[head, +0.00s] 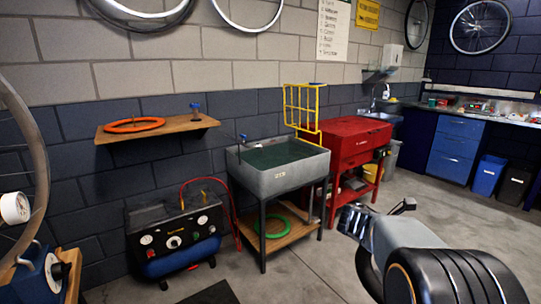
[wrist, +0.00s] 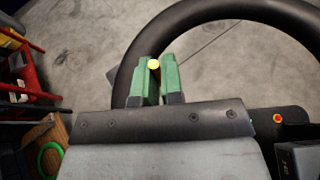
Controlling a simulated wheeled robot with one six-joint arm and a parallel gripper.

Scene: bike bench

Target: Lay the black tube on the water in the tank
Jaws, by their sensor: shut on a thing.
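The black tube (wrist: 215,12) is a large ring in the wrist view, curving from my gripper over the top to the right edge. My gripper (wrist: 154,75) has green fingers shut on the tube, with a small yellow piece showing between them. In the head view my gripper (head: 352,222) is to the right of the tank and lower than its rim; its fingers are hard to make out there. The grey tank (head: 286,178) stands on black legs against the wall, open on top. Dark green water (head: 275,155) shows inside it, with no ring on it.
A green ring (head: 271,227) lies on the wooden shelf under the tank. An orange ring (head: 133,125) lies on a wall shelf (head: 160,129). A compressor (head: 175,238) stands left of the tank. A red cabinet (head: 352,142) and yellow rack (head: 302,108) are close on its right.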

